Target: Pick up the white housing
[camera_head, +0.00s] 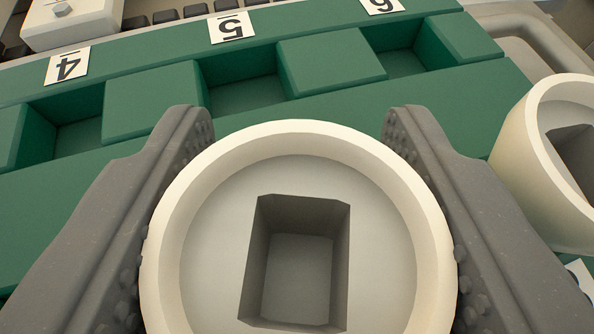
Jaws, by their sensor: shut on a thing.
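The white housing (210,250) is a round, off-white cup with a raised rim and a rectangular hole in its recessed face. It fills the lower middle of the view. My gripper (297,215) has one grey, studded finger on each side of it, and both fingers press against its outer wall. My gripper is shut on the white housing. The lower edge of the housing is cut off by the frame, and its underside is hidden.
A second white housing (517,150) stands close on the right, partly out of frame. The visible pockets look empty. A pale block (75,25) is at top left.

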